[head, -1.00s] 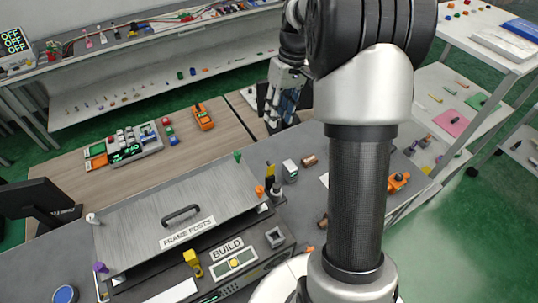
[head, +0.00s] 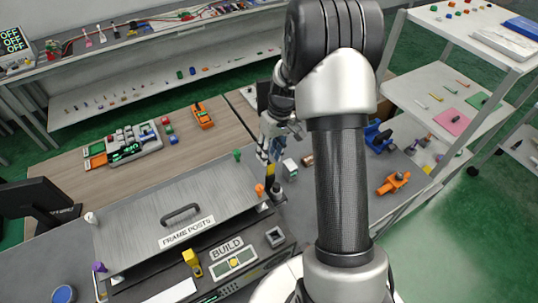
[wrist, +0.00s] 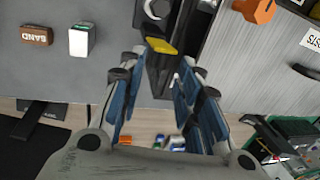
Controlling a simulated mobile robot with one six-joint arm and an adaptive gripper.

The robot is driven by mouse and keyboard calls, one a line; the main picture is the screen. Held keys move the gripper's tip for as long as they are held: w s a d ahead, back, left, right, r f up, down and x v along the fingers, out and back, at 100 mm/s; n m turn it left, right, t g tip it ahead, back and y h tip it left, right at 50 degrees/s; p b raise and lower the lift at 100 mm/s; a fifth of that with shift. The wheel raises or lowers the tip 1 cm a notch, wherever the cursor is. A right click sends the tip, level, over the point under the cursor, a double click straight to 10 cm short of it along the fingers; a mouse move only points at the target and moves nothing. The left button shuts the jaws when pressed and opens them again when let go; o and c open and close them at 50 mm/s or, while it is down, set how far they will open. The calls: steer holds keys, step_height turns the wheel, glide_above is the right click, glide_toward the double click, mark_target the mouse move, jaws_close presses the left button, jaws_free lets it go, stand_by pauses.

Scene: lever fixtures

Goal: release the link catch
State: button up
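A black lever with a yellow tip, which looks like the link catch (head: 270,172), stands at the right end of the grey "FRAME POSTS" panel (head: 150,205). In the wrist view its yellow tip (wrist: 161,46) shows at the fingers' far end, with a black body running below it. My gripper (head: 268,158) is just above the lever in the head view. In the wrist view my gripper (wrist: 162,75) is open, its blue-padded fingers on either side of the black part. I cannot tell whether either finger touches it.
An orange knob (head: 260,190) and a silver post (head: 276,190) stand close to the lever. A white-and-green block (head: 290,168) and a brown "SAND" block (wrist: 36,35) lie nearby. An orange clamp-like object (head: 394,182) sits on the bench at right.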

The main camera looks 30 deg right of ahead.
steer(key=shift+a+f, duration=0.15)
steer(key=shift+f, duration=0.45)
steer(key=shift+c, duration=0.5)
jaws_close()
steer(key=shift+w+f+g+p, duration=0.3)
steer(key=shift+w+g+p, duration=0.4)
steer(key=shift+g, duration=0.4)
steer(key=shift+w+f+g+p, duration=0.25)
steer(key=shift+w+g+p, duration=0.4)
steer(key=shift+g, duration=0.45)
steer(key=shift+w, duration=0.1)
steer(key=shift+o, duration=0.5)
jaws_free()
